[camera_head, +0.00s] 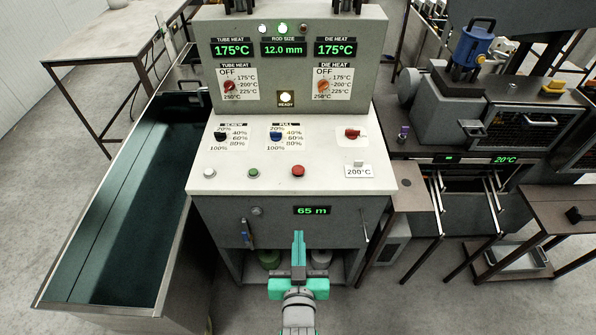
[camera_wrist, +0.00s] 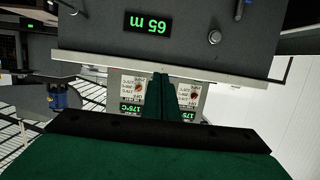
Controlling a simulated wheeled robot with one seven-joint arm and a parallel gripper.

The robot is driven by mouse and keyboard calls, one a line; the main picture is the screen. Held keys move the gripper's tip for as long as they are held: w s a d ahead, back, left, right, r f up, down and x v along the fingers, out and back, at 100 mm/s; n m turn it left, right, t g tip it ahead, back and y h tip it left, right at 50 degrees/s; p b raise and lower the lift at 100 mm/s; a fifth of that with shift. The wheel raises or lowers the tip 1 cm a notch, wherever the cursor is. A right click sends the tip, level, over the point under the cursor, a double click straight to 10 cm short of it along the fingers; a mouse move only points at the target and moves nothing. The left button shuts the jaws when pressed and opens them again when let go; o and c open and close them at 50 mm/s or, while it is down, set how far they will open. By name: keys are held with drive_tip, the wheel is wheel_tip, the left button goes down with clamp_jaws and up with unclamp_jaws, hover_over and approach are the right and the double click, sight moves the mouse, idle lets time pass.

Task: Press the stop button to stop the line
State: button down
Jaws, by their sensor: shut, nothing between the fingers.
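A red push button (camera_head: 298,170), which looks like the stop button, sits on the white sloping top of the control console (camera_head: 340,185). A green button (camera_head: 253,173) and a white button (camera_head: 209,172) are to its left. My gripper (camera_head: 299,236) is shut and empty, its teal fingers pointing at the console. In the head view it shows below the red button, in front of the cabinet's lower face. The wrist view is upside down and shows the shut fingers (camera_wrist: 161,90) at the console's front edge. The buttons are not visible there.
A green "65 m" display (camera_head: 312,210) is on the console's front face. Selector knobs and a red switch (camera_head: 352,133) are above the buttons. A long trough (camera_head: 105,215) stands left. A machine (camera_head: 460,110) and side table (camera_head: 545,225) stand right.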

drive_tip(key=w+r, duration=0.9)
drive_tip(key=r, duration=0.2)
drive_tip(key=shift+w, duration=0.3)
drive_tip(key=shift+w+a, duration=0.1)
hover_over(298, 170)
drive_tip(key=f+v, duration=0.1)
drive_tip(key=v, duration=0.1)
wheel_tip(298, 170, down, 2)
drive_tip(key=shift+f, duration=0.1)
drive_tip(key=shift+s+f, duration=0.15)
drive_tip(key=shift+f, duration=0.4)
drive_tip(key=shift+s+f, duration=0.2)
drive_tip(key=shift+f, duration=1.05)
drive_tip(key=shift+a, duration=0.1)
